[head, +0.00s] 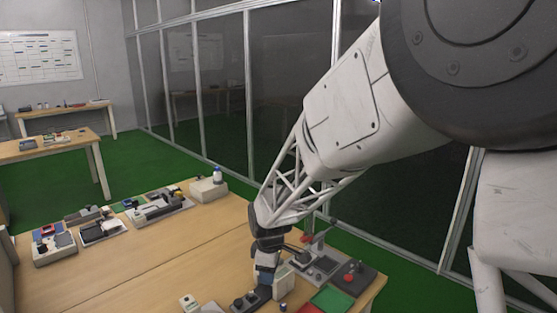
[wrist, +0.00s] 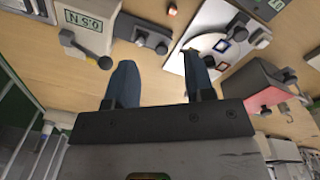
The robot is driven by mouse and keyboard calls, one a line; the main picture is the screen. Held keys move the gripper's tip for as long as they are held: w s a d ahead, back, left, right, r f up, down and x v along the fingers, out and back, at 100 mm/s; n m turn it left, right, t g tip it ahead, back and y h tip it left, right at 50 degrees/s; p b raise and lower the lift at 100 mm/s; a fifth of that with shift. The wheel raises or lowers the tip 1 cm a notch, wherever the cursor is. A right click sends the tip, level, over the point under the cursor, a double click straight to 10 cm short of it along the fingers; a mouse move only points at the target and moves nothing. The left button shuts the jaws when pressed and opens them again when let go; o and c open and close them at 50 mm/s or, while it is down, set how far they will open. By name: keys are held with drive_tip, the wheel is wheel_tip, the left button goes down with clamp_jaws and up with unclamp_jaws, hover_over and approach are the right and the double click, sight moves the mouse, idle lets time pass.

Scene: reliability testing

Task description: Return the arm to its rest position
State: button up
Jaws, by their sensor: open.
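My gripper (wrist: 158,62) is open in the wrist view, with its two dark blue fingers apart and nothing between them. Bare tabletop shows beyond the gap. In the head view, my white arm reaches down from the upper right, and my gripper (head: 264,282) is low over the near right part of the wooden table (head: 150,262). The fingertips are hard to make out there, and whether they touch anything cannot be told.
Around my gripper stand a box marked "NSO" (wrist: 82,28), a grey switch block (wrist: 143,32), a white plate (wrist: 207,62) and a pink-topped box (wrist: 262,92). A red-knobbed device (head: 352,276) and green panel (head: 331,298) sit right. The table's left middle is clear.

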drive_tip(key=s+d+r+m+t, duration=0.1)
drive_tip(key=s+d+r+m, duration=0.4)
drive_tip(key=s+d+r, duration=0.35)
drive_tip(key=s+d+r+m, duration=0.6)
drive_tip(key=s+d, duration=0.3)
drive_tip(key=s, duration=0.3)
drive_tip(key=s+d+r+m+t, duration=0.1)
drive_tip(key=s+d+m, duration=0.2)
drive_tip(key=s, duration=0.7)
drive_tip(key=shift+s+d+r+m, duration=0.2)
drive_tip(key=shift+d+r+m, duration=0.1)
drive_tip(key=shift+m, duration=0.6)
